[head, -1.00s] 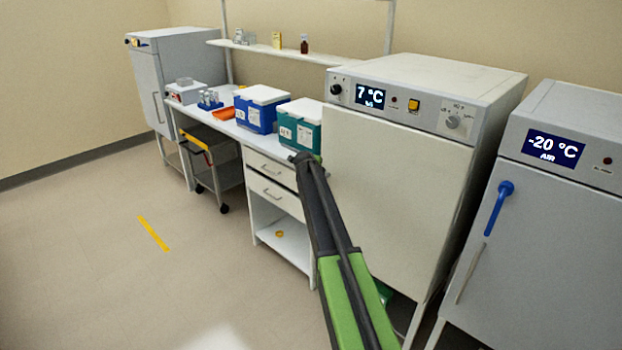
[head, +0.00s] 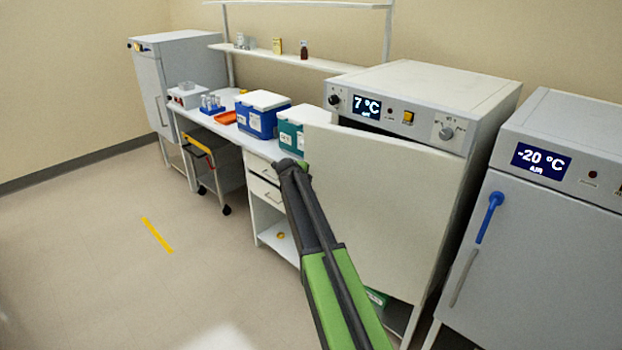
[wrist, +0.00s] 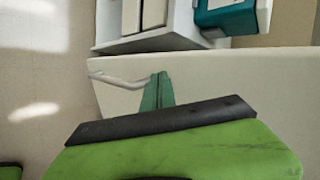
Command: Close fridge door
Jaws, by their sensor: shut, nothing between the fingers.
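The fridge with the 7 °C display (head: 425,85) has its pale door (head: 385,200) ajar. The door's left edge stands out from the body and a dark gap shows below the control panel. My gripper (head: 290,166) is shut and empty, just left of the door's free edge. In the wrist view the door (wrist: 240,85) lies across the picture, with a pale bar handle (wrist: 118,81) near its left end. My gripper's green fingertips (wrist: 157,93) are close to the handle's right end; I cannot tell whether they touch.
A freezer with a -20 °C display (head: 540,160) and a blue handle (head: 489,217) stands to the right. A bench (head: 265,150) with a blue box (head: 262,118) and a teal box (head: 290,135) is to the left. The floor (head: 80,250) at left is clear.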

